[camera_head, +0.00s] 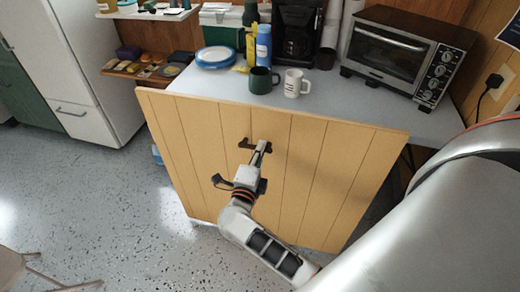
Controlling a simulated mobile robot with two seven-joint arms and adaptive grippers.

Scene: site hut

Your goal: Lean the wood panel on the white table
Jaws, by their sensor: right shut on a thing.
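The wood panel (335,170) is a light tan board with vertical grooves, in the middle of the head view. It stands nearly upright in front of the white table (340,97), its top edge close to the table's front edge. Whether it touches the table I cannot tell. My right gripper (258,152) is at the panel's face, shut on its dark handle (246,145). The panel hides the table's front and the space below it. My left gripper is not in view.
On the table stand a toaster oven (388,58), a coffee maker (297,30), a green mug (262,80), a white mug (294,83), bottles and stacked plates (215,57). A white cabinet (75,70) is at left. The speckled floor (90,190) at left is mostly free.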

